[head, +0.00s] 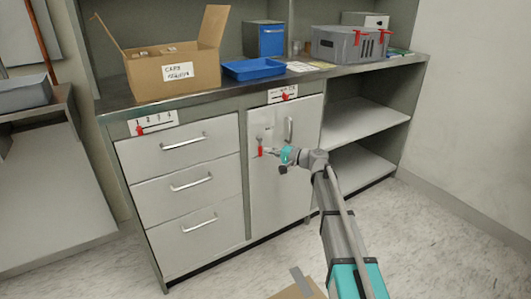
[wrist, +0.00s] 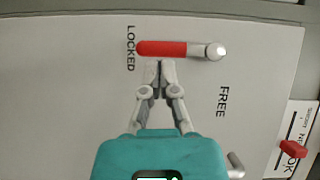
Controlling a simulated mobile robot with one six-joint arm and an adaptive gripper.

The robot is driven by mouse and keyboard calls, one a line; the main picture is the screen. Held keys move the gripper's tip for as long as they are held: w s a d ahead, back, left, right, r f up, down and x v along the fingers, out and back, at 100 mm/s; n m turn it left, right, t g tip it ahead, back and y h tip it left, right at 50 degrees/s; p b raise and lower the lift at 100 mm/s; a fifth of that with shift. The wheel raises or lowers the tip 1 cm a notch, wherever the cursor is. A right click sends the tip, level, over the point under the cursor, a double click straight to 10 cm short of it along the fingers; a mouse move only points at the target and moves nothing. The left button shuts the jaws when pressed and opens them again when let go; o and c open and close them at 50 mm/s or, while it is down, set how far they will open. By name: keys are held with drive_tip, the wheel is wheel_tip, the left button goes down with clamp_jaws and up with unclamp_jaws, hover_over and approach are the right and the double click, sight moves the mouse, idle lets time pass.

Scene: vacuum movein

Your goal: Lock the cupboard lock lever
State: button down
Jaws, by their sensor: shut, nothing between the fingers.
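The lock lever (wrist: 165,48) is a red handle on a metal pivot, mounted on the cupboard door (wrist: 70,100). In the wrist view the handle extends left from the pivot, its free end beside the word LOCKED; FREE is printed lower right of the pivot. In the head view the lever (head: 260,151) hangs straight down on the cupboard door (head: 285,195). My gripper (wrist: 160,64) is shut and empty, its tips at the handle's lower edge in the wrist view; contact is unclear. In the head view my gripper (head: 267,151) is just right of the lever.
The cupboard's bar handle (head: 289,130) is right of the lever. A label with a red slider (head: 284,96) is above the door. Drawers (head: 185,180) are to the left, open shelves (head: 360,120) to the right. A cardboard box (head: 175,65) and blue tray (head: 253,69) are on the counter.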

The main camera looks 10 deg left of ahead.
drive_tip(key=w+d+v, duration=0.1)
drive_tip(key=w+v, duration=0.1)
drive_tip(key=v, duration=1)
drive_tip(key=shift+w+d+f, duration=0.2)
drive_tip(key=shift+d+f, duration=0.15)
drive_tip(key=s+d+f+n+g+h+p, duration=0.1)
drive_tip(key=s+f+g+h+p, duration=0.2)
drive_tip(key=s, duration=0.5)
drive_tip(key=s+d+f+n+g+h+p, duration=0.1)
drive_tip(key=s+f+h+p, duration=0.3)
drive_tip(key=s, duration=0.4)
drive_tip(key=s+d+g+h+p, duration=0.1)
drive_tip(key=s+d+h+p, duration=0.1)
drive_tip(key=s+d+h, duration=0.45)
drive_tip(key=s+d+g+h+p, duration=0.1)
drive_tip(key=s+d+h+p, duration=0.2)
drive_tip(key=s, duration=0.6)
wheel_tip(320, 180, up, 37)
drive_tip(key=p, duration=3.6)
drive_tip(key=shift+w+d+r+n, duration=0.2)
drive_tip(key=shift+w+d+n, duration=0.2)
drive_tip(key=shift+d, duration=0.1)
